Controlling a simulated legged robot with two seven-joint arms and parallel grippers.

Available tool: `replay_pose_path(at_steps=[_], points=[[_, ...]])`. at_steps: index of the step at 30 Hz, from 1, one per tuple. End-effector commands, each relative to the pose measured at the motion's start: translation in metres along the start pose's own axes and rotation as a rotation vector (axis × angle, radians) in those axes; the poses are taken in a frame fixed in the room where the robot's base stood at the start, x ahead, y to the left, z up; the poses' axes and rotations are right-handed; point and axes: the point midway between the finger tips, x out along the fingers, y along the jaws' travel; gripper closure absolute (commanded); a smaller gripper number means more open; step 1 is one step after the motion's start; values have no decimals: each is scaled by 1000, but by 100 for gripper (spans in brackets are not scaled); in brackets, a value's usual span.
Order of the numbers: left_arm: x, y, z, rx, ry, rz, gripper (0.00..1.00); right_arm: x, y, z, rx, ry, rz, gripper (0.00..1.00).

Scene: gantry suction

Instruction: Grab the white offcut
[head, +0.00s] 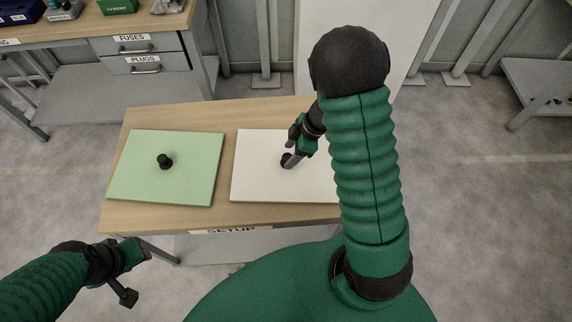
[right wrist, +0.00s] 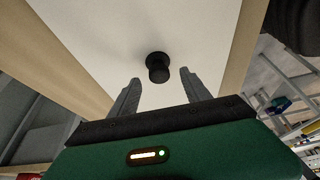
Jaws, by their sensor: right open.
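The white offcut (head: 262,180) is a flat white panel on the right part of the wooden table, partly covered by my right arm. A black knob (right wrist: 158,66) stands on it; the panel also shows in the right wrist view (right wrist: 95,35). My right gripper (head: 288,160) is over the panel at the knob. In the right wrist view the two fingers (right wrist: 160,82) are apart, with the knob just beyond and between their tips.
A green panel (head: 200,146) with its own black knob (head: 165,161) lies on the left of the table (head: 228,118). A workbench with drawers marked FUSES (head: 135,48) and PLUGS stands at the back left. A grey shelf unit (head: 545,85) is at the far right.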

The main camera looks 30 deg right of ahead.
Motion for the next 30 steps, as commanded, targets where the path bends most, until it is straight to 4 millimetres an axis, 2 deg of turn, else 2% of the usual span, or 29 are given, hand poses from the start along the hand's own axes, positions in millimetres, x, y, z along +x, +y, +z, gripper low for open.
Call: replay_pose_path(at_steps=[1, 5, 13, 25, 30], points=[[8, 0, 2, 0, 0, 0, 64, 14, 0, 3, 2, 0, -3, 44], [14, 0, 3, 0, 0, 0, 64, 35, 1, 2, 2, -1, -2, 44], [13, 0, 3, 0, 0, 0, 64, 38, 1, 1, 2, -2, 0, 44], [13, 0, 3, 0, 0, 0, 64, 38, 1, 1, 2, -2, -1, 98], [13, 0, 3, 0, 0, 0, 64, 38, 1, 1, 1, -1, -2, 100]])
